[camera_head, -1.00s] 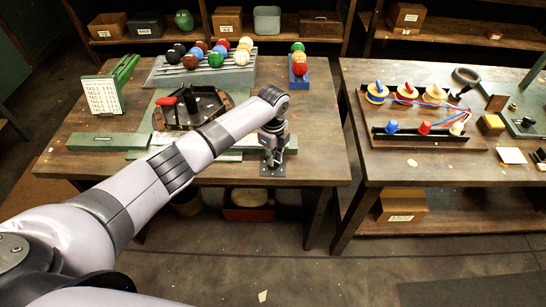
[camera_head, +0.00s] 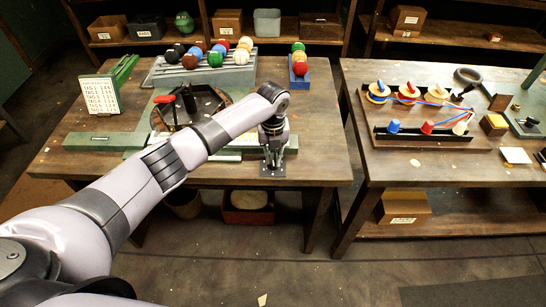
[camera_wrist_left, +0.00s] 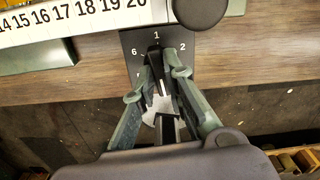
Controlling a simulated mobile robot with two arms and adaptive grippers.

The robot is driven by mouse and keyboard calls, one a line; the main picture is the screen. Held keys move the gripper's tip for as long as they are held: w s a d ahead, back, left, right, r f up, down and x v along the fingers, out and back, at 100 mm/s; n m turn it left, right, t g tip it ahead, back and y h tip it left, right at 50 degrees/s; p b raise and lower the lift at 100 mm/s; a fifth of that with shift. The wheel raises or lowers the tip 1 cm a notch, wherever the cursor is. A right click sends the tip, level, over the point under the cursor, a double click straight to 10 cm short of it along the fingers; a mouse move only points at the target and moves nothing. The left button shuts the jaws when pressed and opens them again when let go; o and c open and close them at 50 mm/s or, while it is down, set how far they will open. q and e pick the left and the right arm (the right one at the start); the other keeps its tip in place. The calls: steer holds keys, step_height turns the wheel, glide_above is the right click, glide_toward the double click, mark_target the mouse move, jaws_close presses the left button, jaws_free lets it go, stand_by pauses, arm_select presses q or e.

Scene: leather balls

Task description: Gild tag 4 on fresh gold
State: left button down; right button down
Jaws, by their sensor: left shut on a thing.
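My left gripper (camera_head: 272,164) is low over a small dark numbered plate (camera_wrist_left: 130,45) at the table's front edge. In the left wrist view its fingers (camera_wrist_left: 161,66) close around a dark dial knob (camera_wrist_left: 154,55) on that plate; the figures 6, 1 and 2 show around it. The rest of the dial is hidden by the gripper. A white card (camera_head: 101,95) with several TAG lines stands at the table's left; its text is too small to read surely. My right gripper is not in view.
Behind my arm are a dark round tray (camera_head: 208,98) with a red handle (camera_head: 164,99), and a grey rack (camera_head: 163,75) of coloured balls. A blue holder (camera_head: 300,80) has more balls. A numbered strip (camera_wrist_left: 75,22) runs beside the plate. Another table (camera_head: 440,165) stands right.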

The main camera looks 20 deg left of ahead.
mark_target(273, 159)
arm_select(q)
steer(key=shift+m, duration=0.6)
steer(key=shift+r, duration=0.1)
steer(key=c, duration=1.6)
jaws_free()
steer(key=shift+c, duration=0.2)
step_height(273, 159, up, 12)
